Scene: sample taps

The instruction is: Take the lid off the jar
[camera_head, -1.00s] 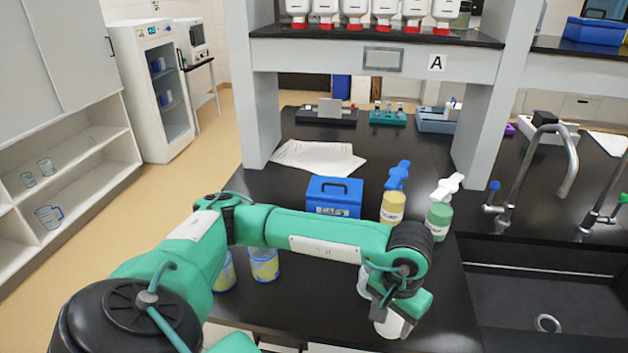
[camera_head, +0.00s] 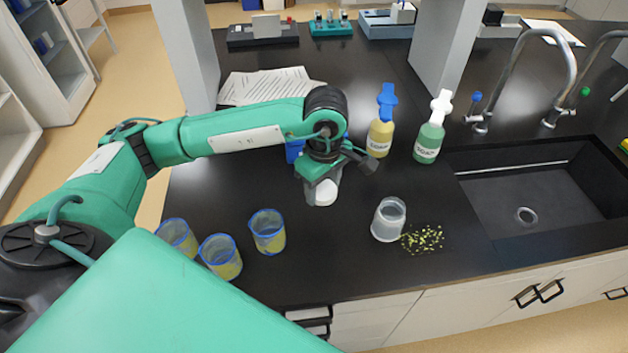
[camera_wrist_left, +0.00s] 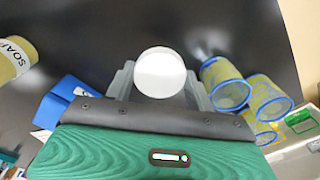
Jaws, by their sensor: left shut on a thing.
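The jar (camera_head: 388,220) is a translucent pale cup standing upright on the black bench, right of my left gripper. Its top looks open, with no lid on it. My left gripper (camera_head: 318,191) is shut on the round white lid (camera_head: 326,194), to the left of the jar. In the left wrist view the lid (camera_wrist_left: 160,73) shows as a white disc between the two clear fingers. I cannot tell whether the lid touches the bench. My right gripper is not in view.
Several blue-rimmed beakers (camera_head: 268,232) with yellow contents stand left of the jar. Yellow-green bits (camera_head: 423,240) lie right of it. A yellow bottle (camera_head: 380,137) and a green bottle (camera_head: 429,141) stand behind. A blue box (camera_head: 293,150) is partly hidden by my arm. The sink (camera_head: 525,190) is at right.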

